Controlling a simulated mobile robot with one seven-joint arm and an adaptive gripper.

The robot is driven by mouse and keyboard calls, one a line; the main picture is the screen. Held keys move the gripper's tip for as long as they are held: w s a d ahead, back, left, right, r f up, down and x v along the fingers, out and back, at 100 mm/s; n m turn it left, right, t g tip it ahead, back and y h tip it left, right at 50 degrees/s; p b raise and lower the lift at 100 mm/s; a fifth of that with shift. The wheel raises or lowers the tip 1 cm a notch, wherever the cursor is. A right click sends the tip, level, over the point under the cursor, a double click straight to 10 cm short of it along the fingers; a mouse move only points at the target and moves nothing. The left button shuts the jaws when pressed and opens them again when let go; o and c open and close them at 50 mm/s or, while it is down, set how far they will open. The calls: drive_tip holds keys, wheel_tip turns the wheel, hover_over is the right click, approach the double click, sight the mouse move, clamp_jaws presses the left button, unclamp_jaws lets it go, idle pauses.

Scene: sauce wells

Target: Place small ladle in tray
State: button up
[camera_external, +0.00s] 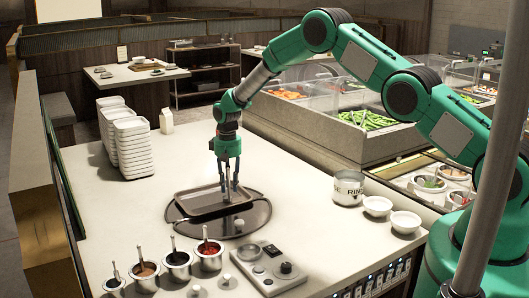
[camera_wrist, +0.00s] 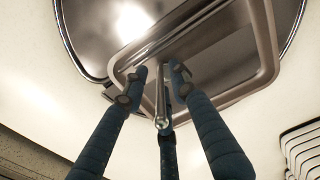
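The tray (camera_external: 188,211) is a dark grey rectangular tray with a raised rim. It lies on a larger dark oval tray; its rim also shows in the wrist view (camera_wrist: 268,45). My gripper (camera_external: 229,196) points down at the right part of the tray. In the wrist view its blue fingers (camera_wrist: 160,78) are drawn in around a shiny metal rod (camera_wrist: 160,105), which looks like the small ladle's handle. The gripper seems shut on this handle. The ladle's bowl cannot be made out, and I cannot tell whether it touches the tray.
Several metal sauce pots with ladles, such as the red-sauce pot (camera_external: 209,255), stand at the front. A control box (camera_external: 270,268) is right of them. A tall stack of white dishes (camera_external: 133,148) stands back left. White bowls (camera_external: 377,206) and a tin (camera_external: 348,188) are right.

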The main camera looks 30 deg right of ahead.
wheel_tip(320, 180, up, 10)
drive_tip(key=shift+f, duration=0.1)
idle(0.4)
idle(0.5)
